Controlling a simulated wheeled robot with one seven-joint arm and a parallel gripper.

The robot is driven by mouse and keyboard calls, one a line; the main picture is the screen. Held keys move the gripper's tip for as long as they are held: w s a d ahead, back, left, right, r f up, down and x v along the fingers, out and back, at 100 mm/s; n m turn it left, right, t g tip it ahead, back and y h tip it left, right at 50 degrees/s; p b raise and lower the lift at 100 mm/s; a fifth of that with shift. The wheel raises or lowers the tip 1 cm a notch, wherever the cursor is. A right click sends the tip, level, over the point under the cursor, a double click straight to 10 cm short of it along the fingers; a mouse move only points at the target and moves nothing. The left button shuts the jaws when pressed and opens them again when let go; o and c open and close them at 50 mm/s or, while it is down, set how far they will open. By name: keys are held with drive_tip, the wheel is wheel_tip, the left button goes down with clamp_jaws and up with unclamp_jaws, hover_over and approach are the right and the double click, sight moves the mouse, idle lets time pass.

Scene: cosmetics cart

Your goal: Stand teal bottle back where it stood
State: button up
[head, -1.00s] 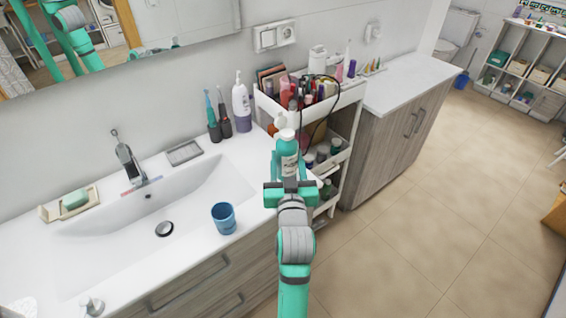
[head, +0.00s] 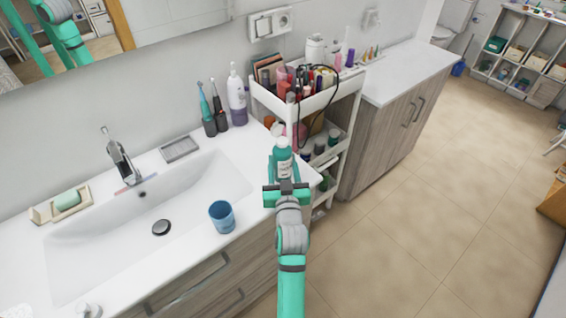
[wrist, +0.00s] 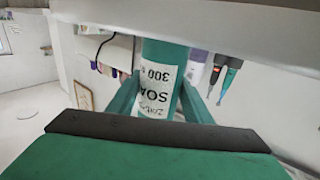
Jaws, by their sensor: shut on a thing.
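The teal bottle (head: 283,164), with a white label and a pale pump top, is held in my gripper (head: 284,174) near the right end of the sink counter, in front of the cart. In the wrist view the bottle (wrist: 163,60) looks inverted, with "SOA" and "300" on its label. The two teal fingers (wrist: 160,100) close on its sides. A white edge crosses the top of that view where the bottle's base lies, so I cannot tell whether the base touches anything. The white cart (head: 305,108) stands just behind, its lower shelves partly hidden by the bottle and gripper.
The cart's top tray is crowded with cosmetics, and small bottles (head: 319,146) stand on the shelf below. A blue cup (head: 222,216) stands by the sink's front edge. Electric toothbrushes (head: 219,108) and a purple-white pump bottle (head: 237,100) stand at the back. The floor at right is open.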

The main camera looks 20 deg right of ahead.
drive_tip(key=shift+s+d, duration=0.15)
drive_tip(key=shift+d, duration=0.1)
drive_tip(key=o, duration=1.3)
drive_tip(key=shift+f, duration=0.1)
